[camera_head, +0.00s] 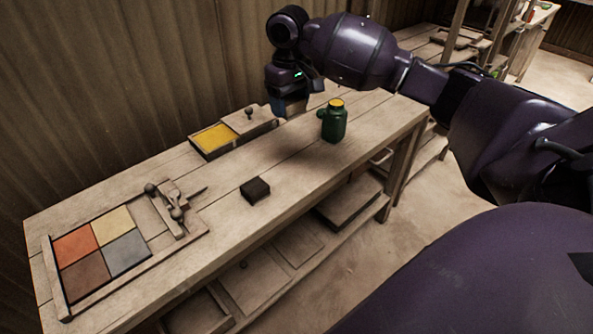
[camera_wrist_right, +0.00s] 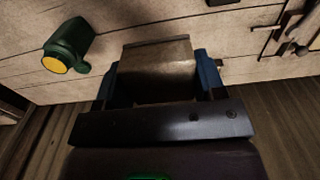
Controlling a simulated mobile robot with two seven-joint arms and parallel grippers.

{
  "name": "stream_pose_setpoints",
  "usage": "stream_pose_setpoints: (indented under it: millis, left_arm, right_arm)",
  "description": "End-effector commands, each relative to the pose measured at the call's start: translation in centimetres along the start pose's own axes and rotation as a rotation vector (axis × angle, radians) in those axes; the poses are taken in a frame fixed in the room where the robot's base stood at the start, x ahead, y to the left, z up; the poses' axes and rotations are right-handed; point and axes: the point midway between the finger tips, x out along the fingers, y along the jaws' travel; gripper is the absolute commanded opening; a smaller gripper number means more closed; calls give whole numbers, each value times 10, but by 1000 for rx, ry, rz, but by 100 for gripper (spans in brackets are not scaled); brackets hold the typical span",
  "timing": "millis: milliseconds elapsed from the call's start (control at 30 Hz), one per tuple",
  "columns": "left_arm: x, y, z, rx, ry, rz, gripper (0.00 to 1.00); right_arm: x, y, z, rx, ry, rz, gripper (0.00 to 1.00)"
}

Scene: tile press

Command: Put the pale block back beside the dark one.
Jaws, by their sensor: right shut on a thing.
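The dark block (camera_head: 256,189) lies alone on the workbench, near the middle of its front part. My right gripper (camera_head: 291,103) is at the far part of the bench, beyond the green jug. In the right wrist view, its blue fingers (camera_wrist_right: 160,78) are shut on the pale block (camera_wrist_right: 157,65), one finger on each side. In the head view the pale block is mostly hidden by the gripper, and I cannot tell whether it touches the bench. My left gripper is not in view.
The green jug (camera_head: 334,123) with a yellow top stands near the right gripper; it also shows in the wrist view (camera_wrist_right: 68,46). An open box of yellow material (camera_head: 214,139) and a knobbed lid (camera_head: 249,119) lie at the back. A frame with coloured tiles (camera_head: 149,266) fills the left end.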

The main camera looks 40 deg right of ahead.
Motion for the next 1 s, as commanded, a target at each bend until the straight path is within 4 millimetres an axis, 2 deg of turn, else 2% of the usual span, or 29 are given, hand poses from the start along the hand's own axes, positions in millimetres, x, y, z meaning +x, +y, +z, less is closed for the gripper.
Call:
stream_pose_setpoints:
  millis: [300,533,633,800,1000]
  left_arm:
    - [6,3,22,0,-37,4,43]
    - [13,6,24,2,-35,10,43]
    - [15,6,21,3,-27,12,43]
    - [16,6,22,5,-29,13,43]
    - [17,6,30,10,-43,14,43]
  right_arm:
    - [71,0,1,-4,-12,-1,39]
    - [119,0,2,-4,-11,0,39]
    - [132,0,1,-3,-9,-1,39]
    - [140,0,1,-3,-3,0,39]
    - [158,0,1,-3,-7,0,39]
